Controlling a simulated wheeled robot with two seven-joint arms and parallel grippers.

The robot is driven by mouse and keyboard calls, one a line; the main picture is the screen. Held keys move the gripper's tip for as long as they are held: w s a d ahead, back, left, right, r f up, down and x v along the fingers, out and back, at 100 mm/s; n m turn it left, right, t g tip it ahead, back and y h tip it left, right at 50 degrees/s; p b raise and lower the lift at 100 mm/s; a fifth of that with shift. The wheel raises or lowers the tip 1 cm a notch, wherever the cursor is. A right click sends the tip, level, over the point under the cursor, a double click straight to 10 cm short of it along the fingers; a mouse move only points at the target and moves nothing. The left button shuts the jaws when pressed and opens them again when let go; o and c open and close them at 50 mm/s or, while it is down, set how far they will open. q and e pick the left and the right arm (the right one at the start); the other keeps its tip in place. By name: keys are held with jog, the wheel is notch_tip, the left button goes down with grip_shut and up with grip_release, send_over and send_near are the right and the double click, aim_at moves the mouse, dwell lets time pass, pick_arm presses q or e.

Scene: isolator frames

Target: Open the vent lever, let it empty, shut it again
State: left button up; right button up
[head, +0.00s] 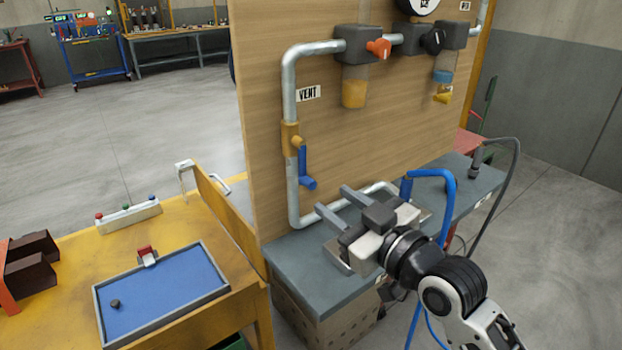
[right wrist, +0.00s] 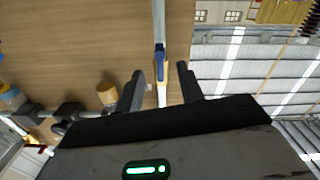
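The vent lever (head: 307,168) is a blue handle on a yellow valve body (head: 291,138) in the grey vertical pipe, below the VENT label (head: 308,93). In the head view the lever hangs down, roughly along the pipe. My right gripper (head: 332,200) is below and to the right of the lever, with its two fingers apart and nothing between them. In the right wrist view the blue lever (right wrist: 159,74) shows beyond the gap between the open fingers (right wrist: 160,80), apart from them. My left gripper is not in view.
An orange knob (head: 378,48) and a black knob (head: 434,40) sit on the filter units above. The lower pipe bend (head: 300,218) runs close to my right fingers. A blue hose (head: 447,190) rises beside my right arm. A blue tray (head: 205,292) lies on the yellow table.

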aim_at(316, 188)
jog(key=x, duration=0.7)
jog(key=shift+w+a+p, duration=0.2)
jog(key=shift+w+p, duration=0.1)
